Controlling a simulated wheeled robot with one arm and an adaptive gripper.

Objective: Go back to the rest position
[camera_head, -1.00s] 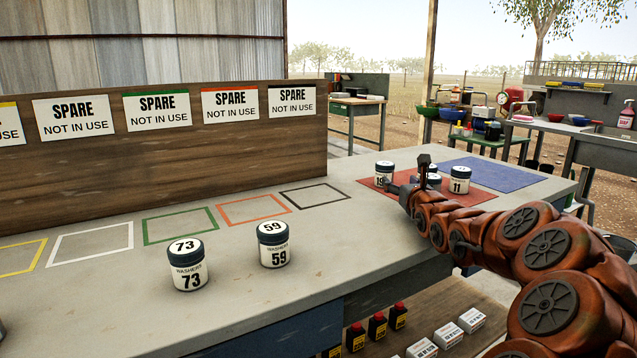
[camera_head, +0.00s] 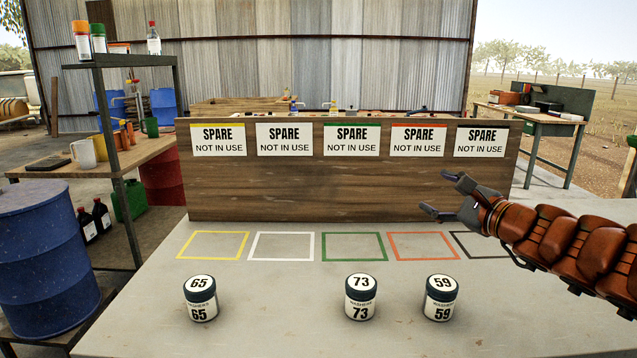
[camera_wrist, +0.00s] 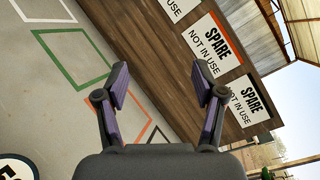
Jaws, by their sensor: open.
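My gripper (camera_head: 448,196) is open and empty in the head view. It is in the air in front of the wooden board, above the orange and black outlines at the right. In the wrist view my gripper (camera_wrist: 162,95) shows its two fingers spread, with nothing between them. Three washer jars stand upright on the bench, apart from my gripper: jar 65 (camera_head: 201,298) at the left, jar 73 (camera_head: 360,297) in the middle and jar 59 (camera_head: 440,298) to its right. Part of a jar lid (camera_wrist: 14,168) shows at the lower left of the wrist view.
The wooden board (camera_head: 340,190) with several SPARE signs stands along the bench's back. Colored outlines on the grey bench (camera_head: 280,325) are empty where visible; my arm partly covers the black one (camera_head: 470,248). A blue barrel (camera_head: 45,260) and shelf (camera_head: 118,160) stand at left.

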